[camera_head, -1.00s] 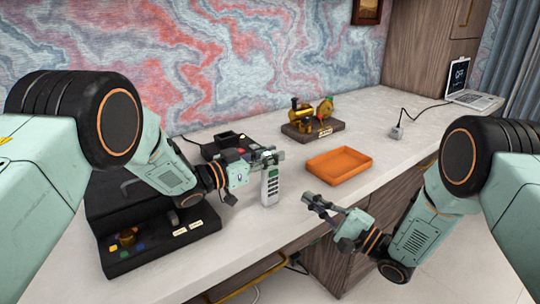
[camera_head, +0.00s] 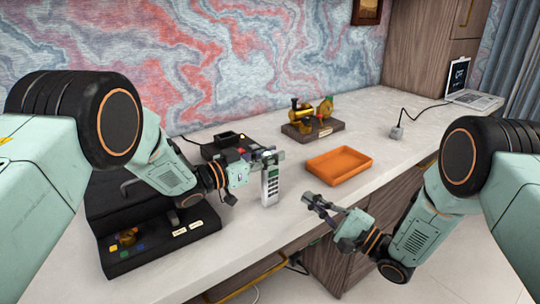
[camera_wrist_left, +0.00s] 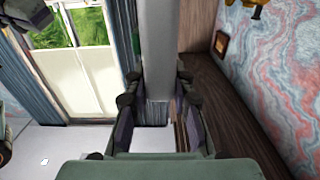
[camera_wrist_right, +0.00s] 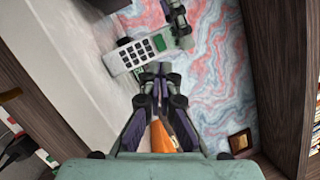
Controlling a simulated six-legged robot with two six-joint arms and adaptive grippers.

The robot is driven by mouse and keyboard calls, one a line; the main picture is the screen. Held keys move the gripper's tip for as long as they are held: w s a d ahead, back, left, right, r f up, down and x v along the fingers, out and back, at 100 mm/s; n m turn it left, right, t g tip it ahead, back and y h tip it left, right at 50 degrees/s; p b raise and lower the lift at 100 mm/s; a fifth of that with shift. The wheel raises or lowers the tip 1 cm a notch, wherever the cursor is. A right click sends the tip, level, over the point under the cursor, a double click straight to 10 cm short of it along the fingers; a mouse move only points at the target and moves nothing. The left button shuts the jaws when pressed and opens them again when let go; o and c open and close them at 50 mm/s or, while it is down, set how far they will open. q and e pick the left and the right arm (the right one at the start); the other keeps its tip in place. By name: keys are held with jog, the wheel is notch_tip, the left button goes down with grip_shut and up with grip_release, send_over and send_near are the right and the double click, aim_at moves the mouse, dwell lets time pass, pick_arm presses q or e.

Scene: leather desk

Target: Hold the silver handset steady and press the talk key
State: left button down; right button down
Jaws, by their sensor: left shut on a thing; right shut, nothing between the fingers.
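In the left wrist view the handset (camera_wrist_left: 161,50) is a grey bar between the fingers. My right gripper (camera_head: 312,200) is shut and empty, to the right of the handset and apart from it, off the desk's front edge. In the right wrist view the keypad side of the handset (camera_wrist_right: 135,58) faces me, beyond the closed fingertips. I cannot tell which key is the talk key.
An orange tray (camera_head: 340,166) lies right of the handset. A black device with coloured keys (camera_head: 150,238) and a black cradle (camera_head: 228,143) stand at left. A brass model on a base (camera_head: 312,122) and a laptop (camera_head: 470,94) are farther back. Drawers lie below the desk edge.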

jog(key=a+r+n+g+y, duration=0.1)
jog(key=a+r+n+g, duration=0.15)
jog(key=r, duration=0.45)
jog(key=a+r+n+g, duration=0.2)
jog(key=a+r+n, duration=0.1)
jog(key=r, duration=0.4)
pick_arm(q)
jog(key=shift+r, duration=0.1)
pick_arm(e)
jog(key=n+g+h, duration=0.3)
jog(key=g+h, duration=0.1)
jog(key=h, duration=0.4)
send_near(270, 179)
jog(key=shift+t, duration=0.25)
jog(key=shift+w+a+f, duration=0.2)
jog(key=shift+a+f, duration=0.6)
jog(key=shift+f, duration=0.25)
jog(key=shift+w+a+f, duration=0.15)
jog(key=shift+a+f, duration=0.6)
jog(key=shift+f, duration=0.3)
